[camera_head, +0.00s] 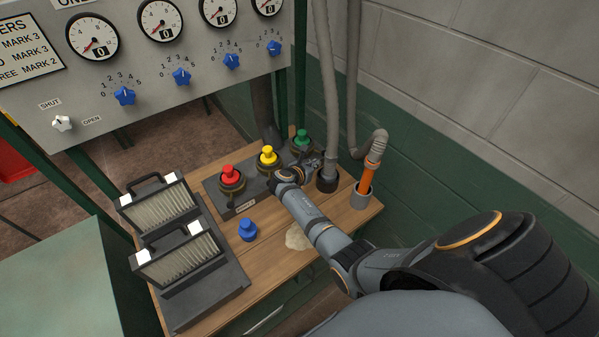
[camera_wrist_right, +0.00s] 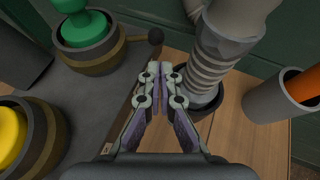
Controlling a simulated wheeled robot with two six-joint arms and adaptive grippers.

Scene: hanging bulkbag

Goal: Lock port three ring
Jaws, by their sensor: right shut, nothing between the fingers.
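The third port from the left holds a green plug (camera_head: 302,138), and its dark brown ring (camera_wrist_right: 97,62) shows best in the right wrist view. A short lever on that ring ends in a black knob (camera_wrist_right: 155,36), pointing right in that view. My right gripper (camera_wrist_right: 160,68) is shut and empty, its fingertips just below the knob in the picture. I cannot tell whether they touch it. In the head view my right gripper (camera_head: 312,167) is beside the green port and partly hides its front. My left gripper is not in view.
Ports with a yellow plug (camera_head: 268,157) and a red plug (camera_head: 229,173) stand to the left. A loose blue plug (camera_head: 247,230) lies in front.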

